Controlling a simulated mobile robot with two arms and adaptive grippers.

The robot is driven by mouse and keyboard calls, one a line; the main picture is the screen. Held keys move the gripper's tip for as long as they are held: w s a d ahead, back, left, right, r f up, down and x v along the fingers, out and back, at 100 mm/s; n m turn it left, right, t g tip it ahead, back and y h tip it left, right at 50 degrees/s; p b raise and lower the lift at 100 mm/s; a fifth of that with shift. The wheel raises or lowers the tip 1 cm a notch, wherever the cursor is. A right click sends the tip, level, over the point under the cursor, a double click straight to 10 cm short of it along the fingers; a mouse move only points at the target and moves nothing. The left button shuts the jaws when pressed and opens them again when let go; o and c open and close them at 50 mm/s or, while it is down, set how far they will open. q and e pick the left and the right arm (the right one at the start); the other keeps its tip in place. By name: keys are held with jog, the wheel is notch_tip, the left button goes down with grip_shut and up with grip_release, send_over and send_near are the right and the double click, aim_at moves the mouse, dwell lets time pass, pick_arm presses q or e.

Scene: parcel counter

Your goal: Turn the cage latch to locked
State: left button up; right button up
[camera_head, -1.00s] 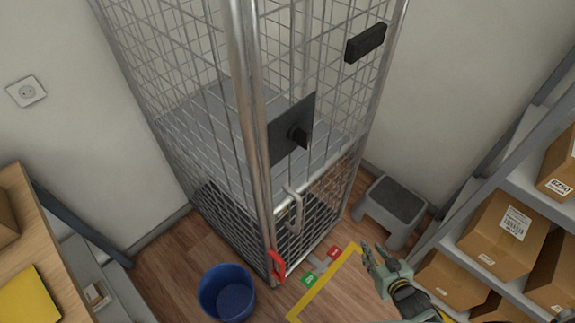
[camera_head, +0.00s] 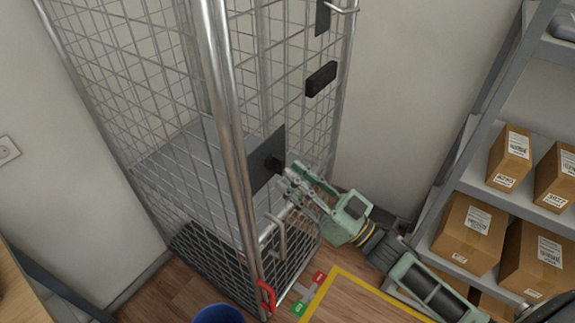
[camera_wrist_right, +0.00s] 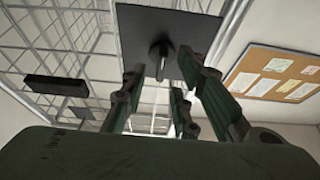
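The wire cage (camera_head: 190,130) fills the middle of the head view. A dark square plate (camera_head: 264,150) on its door carries a black latch knob (camera_head: 273,163). In the right wrist view the latch knob (camera_wrist_right: 160,58) stands out from the plate (camera_wrist_right: 165,22), just beyond my fingers. My right gripper (camera_head: 287,180) is close in front of the latch, its fingers parted and nothing between them. In the wrist view the right gripper (camera_wrist_right: 165,85) is open with the knob lined up between its fingertips; I cannot tell whether they touch it. My left gripper is not in view.
Red and green tags (camera_head: 309,292) lie on the floor by a yellow line (camera_head: 328,287). A red handle (camera_head: 266,296) is low on the cage. A blue bucket (camera_head: 218,314) stands in front. A shelf with cardboard boxes (camera_head: 470,235) is at the right.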

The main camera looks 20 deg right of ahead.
aim_at(277, 164)
jog(key=shift+p+x, duration=0.3)
jog(key=shift+x, duration=1.05)
jog(key=shift+s+f, duration=0.1)
grip_shut()
